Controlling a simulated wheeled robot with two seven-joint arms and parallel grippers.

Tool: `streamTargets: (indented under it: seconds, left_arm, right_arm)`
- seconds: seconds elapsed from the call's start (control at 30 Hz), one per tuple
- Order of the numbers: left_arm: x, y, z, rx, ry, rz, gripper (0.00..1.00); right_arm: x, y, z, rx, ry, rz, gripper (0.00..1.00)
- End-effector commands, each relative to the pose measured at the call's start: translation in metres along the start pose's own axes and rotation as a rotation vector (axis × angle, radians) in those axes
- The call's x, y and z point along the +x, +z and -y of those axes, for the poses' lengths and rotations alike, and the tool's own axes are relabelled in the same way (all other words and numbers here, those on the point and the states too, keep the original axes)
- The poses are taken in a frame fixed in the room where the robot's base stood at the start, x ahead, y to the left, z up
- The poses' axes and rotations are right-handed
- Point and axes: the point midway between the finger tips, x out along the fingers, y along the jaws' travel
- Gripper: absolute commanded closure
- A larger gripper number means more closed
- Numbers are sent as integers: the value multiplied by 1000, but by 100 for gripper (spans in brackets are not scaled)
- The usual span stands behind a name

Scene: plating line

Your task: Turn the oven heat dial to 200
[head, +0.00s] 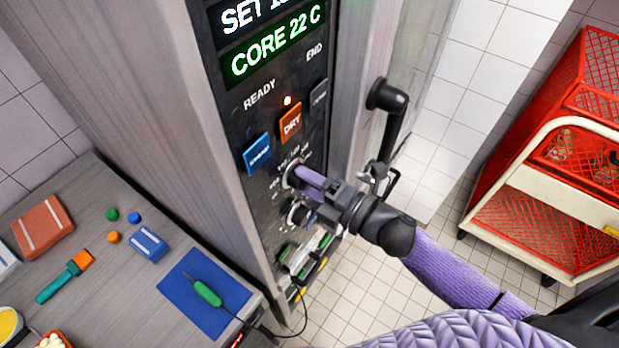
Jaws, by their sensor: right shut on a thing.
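The oven control panel (262,110) is a dark upright strip on the grey oven front. The heat dial (291,174) is on its lower part, with a printed scale around it; my gripper hides much of it. My right gripper (306,181) reaches in from the right and is shut on this dial. A second knob (298,212) sits just below, partly behind the gripper. The display (272,40) reads "CORE 22 C" in green, with a "SET" line above it cut off by the frame's top edge. My left gripper is out of view.
Above the dial are a lit orange DRY button (291,123), a blue button (257,153) and a dark one. A black door handle (392,125) stands out close beside my right wrist. A cluttered counter (120,268) is left; a red crate trolley (540,225) is right.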

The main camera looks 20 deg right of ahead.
Motion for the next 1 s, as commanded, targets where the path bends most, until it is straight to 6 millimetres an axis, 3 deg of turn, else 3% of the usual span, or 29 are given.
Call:
streamTargets:
  seconds: [0.73,0.77,0.9,1.0]
  left_arm:
    - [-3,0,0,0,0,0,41]
    - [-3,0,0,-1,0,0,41]
    - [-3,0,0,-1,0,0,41]
    - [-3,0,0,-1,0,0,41]
  right_arm:
    - [0,0,0,74,1,0,95]
    - [0,0,0,74,1,0,30]
    - [0,0,0,74,1,0,1]
    - [0,0,0,73,0,0,1]
